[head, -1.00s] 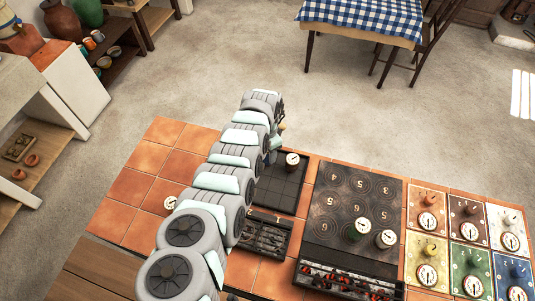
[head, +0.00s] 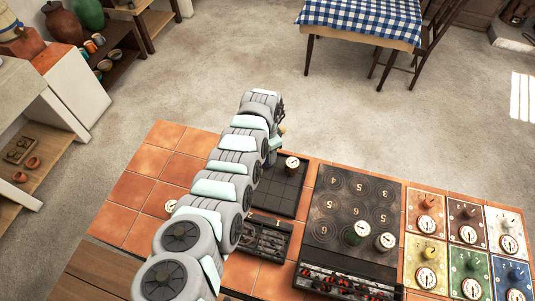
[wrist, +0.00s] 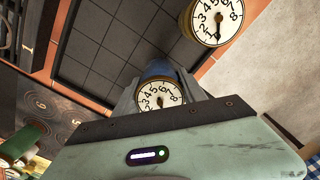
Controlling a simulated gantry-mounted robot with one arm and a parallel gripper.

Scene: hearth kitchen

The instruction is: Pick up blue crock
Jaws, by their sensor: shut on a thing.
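The blue crock (wrist: 158,69) shows in the wrist view, with a cream numbered dial (wrist: 160,96) facing the camera and a strip of its blue body behind. My gripper (wrist: 161,88) is shut on it, with a grey finger on each side. The dark gridded tray (wrist: 118,42) lies behind the crock in that view. I cannot tell whether the crock touches the tray or is clear of it. In the head view my arm hides the crock and most of the gripper, near the tray's upper left.
Another dial-topped crock (head: 292,163) stands at the tray's upper right corner, close to the held one in the wrist view (wrist: 216,18). A black stove top (head: 345,215) with two dial-topped crocks is to the right.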

